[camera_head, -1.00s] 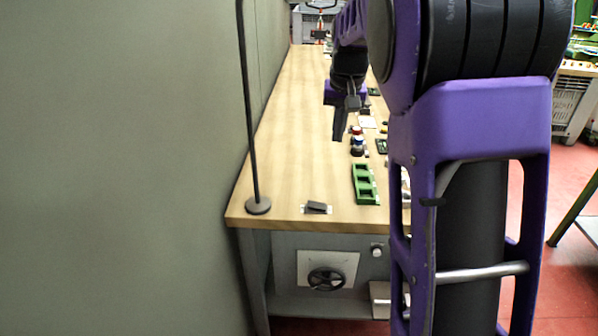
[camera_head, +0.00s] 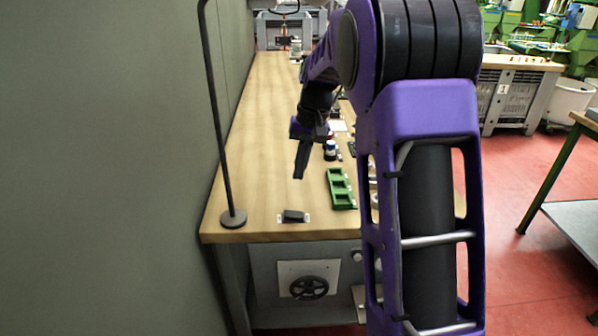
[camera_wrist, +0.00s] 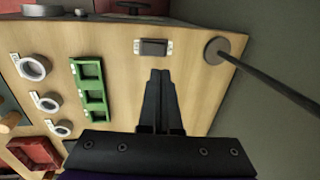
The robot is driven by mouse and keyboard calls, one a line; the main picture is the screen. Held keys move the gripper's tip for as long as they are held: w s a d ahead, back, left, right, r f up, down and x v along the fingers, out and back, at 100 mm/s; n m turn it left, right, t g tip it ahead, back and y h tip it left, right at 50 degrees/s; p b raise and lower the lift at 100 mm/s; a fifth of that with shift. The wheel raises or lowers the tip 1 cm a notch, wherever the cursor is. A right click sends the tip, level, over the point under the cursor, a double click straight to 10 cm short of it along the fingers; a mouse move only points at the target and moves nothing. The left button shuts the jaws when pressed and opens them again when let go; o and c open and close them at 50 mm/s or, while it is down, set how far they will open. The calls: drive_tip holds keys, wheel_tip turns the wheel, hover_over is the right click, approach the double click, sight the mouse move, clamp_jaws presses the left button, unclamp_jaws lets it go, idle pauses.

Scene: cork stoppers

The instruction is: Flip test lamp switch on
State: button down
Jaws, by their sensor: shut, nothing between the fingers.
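The switch (camera_head: 294,216) is a dark rocker on a small pale plate, on the wooden bench near its front edge. It also shows in the wrist view (camera_wrist: 153,47), just beyond my fingertips. Which way the rocker is tilted I cannot tell. My gripper (camera_head: 299,176) is shut and empty, pointing down above the bench, behind the switch and apart from it. In the wrist view my gripper's fingers (camera_wrist: 160,75) lie together, pointing towards the switch.
A green tray with compartments (camera_head: 341,189) lies right of my gripper. Several white rings (camera_wrist: 34,67) and a red tray (camera_wrist: 36,152) show in the wrist view. A wall (camera_head: 100,180) bounds the bench on the left. The bench top left of my gripper is clear.

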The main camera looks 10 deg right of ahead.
sight(289, 213)
drive_tip(key=f, duration=0.3)
drive_tip(key=a+f+b, duration=0.1)
drive_tip(key=f, duration=0.3)
drive_tip(key=a+f, duration=0.1)
drive_tip(key=f, duration=0.2)
drive_tip(key=shift+w+f, duration=0.2)
drive_tip(key=shift+f, duration=0.15)
drive_tip(key=shift+a, duration=0.1)
